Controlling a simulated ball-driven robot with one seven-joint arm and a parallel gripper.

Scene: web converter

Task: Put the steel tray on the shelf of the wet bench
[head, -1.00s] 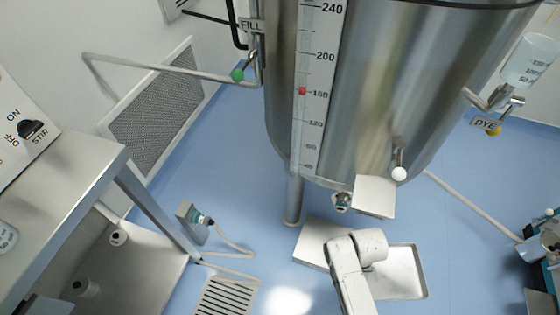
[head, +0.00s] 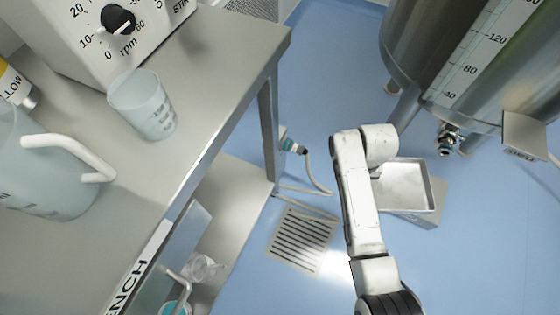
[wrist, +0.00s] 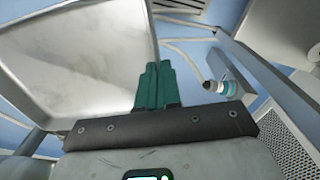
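The steel tray (head: 408,187) is a shallow rectangular pan, seen right of my forearm in the head view. My gripper has its teal fingers (wrist: 157,85) close together at the tray's rim in the wrist view, where the tray (wrist: 80,55) fills the upper left. The gripper is shut on that rim; in the head view my arm hides the fingers. The wet bench (head: 215,75) stands at the left, with its lower steel shelf (head: 232,200) under the top, left of the tray and apart from it.
A clear vessel (head: 203,268) and a teal item (head: 175,307) are at the shelf's near part. A beaker (head: 143,105) and a jug (head: 45,165) stand on the bench top. A bench leg (head: 268,130) marks its corner. A floor drain (head: 302,240) and the steel tank (head: 430,60) are nearby.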

